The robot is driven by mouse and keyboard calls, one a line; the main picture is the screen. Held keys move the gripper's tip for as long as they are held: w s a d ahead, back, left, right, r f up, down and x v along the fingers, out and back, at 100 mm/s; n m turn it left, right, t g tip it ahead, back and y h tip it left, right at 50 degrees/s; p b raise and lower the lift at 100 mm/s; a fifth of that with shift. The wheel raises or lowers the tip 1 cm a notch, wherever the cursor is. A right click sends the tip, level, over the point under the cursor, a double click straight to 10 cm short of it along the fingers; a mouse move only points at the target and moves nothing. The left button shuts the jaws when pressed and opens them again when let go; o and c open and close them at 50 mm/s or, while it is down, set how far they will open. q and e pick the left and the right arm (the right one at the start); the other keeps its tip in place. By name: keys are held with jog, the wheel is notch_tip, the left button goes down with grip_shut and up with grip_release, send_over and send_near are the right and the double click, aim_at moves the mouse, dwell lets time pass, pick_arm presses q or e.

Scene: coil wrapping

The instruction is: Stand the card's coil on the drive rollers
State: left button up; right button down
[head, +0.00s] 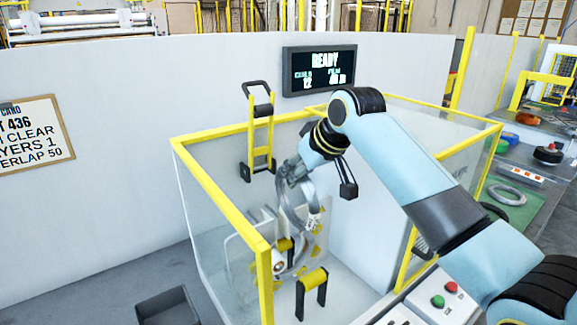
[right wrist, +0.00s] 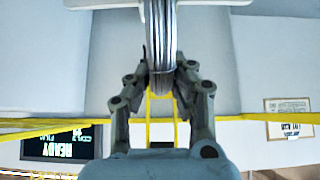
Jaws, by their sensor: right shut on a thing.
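The card (head: 35,135) hangs on the wall at the left in the head view; I read 436, CLEAR, LAYERS 1 and OVERLAP 50, with the left edge cut off. My right gripper (head: 296,178) is shut on a grey wire coil (head: 283,208) inside the yellow-framed enclosure. The coil hangs upright below the fingers and carries a small white tag. In the right wrist view the coil (right wrist: 161,35) passes edge-on between the fingertips (right wrist: 162,82). The yellow drive rollers (head: 313,279) on black stands are below; contact with the coil cannot be told. My left gripper is out of view.
Clear panels and yellow rails (head: 220,200) surround the machine. A screen (head: 319,70) reads READY. A grey bin (head: 168,307) stands on the floor. Another coil (head: 507,195) lies on a green mat at right. Green and red buttons (head: 438,301) sit at the front.

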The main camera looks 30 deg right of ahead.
aim_at(300, 221)
jog(key=shift+d, duration=0.1)
jog(key=shift+s+r, duration=0.15)
jog(key=shift+n+y, duration=0.3)
notch_tip(300, 221, down, 2)
jog(key=shift+b, duration=0.45)
notch_tip(300, 221, down, 8)
jog(key=b, duration=0.3)
jog(key=shift+r+b, duration=0.15)
jog(key=shift+b, duration=0.25)
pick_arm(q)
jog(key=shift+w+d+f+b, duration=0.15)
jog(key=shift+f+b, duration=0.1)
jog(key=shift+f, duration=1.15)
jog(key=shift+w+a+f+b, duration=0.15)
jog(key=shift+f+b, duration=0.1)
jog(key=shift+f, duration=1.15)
pick_arm(e)
jog(key=shift+f, duration=1.1)
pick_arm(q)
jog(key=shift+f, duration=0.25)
pick_arm(e)
jog(key=shift+f, duration=0.55)
jog(key=c, duration=1.2)
grip_release()
jog(key=shift+o, duration=0.4)
